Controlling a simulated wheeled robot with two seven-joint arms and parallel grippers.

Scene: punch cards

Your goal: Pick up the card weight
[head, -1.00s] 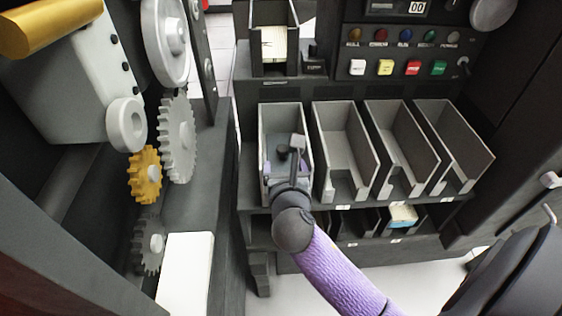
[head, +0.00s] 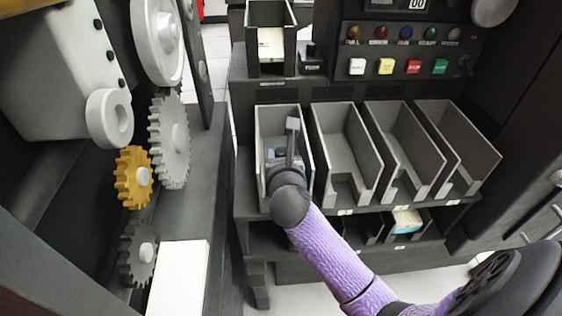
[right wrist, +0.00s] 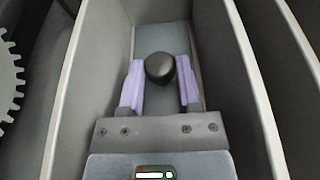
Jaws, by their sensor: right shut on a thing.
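The card weight (right wrist: 160,68) shows in the right wrist view as a dark round knob. It is inside the leftmost of the lower grey bins (head: 260,125). My right gripper (right wrist: 160,64) reaches down into that bin and is shut on the card weight, with one purple finger on each side of the knob. What lies under the knob is hidden, and I cannot tell whether the weight is clear of the bin floor. In the head view my wrist covers most of it. My left gripper is not in view.
More open grey bins (head: 350,145) stand to the right and look empty. An upper bin (head: 291,55) holds pale cards (head: 271,45). A panel with coloured buttons (head: 413,67) is behind. Grey and yellow gears (head: 133,178) stand at left. Bin walls are close around the gripper.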

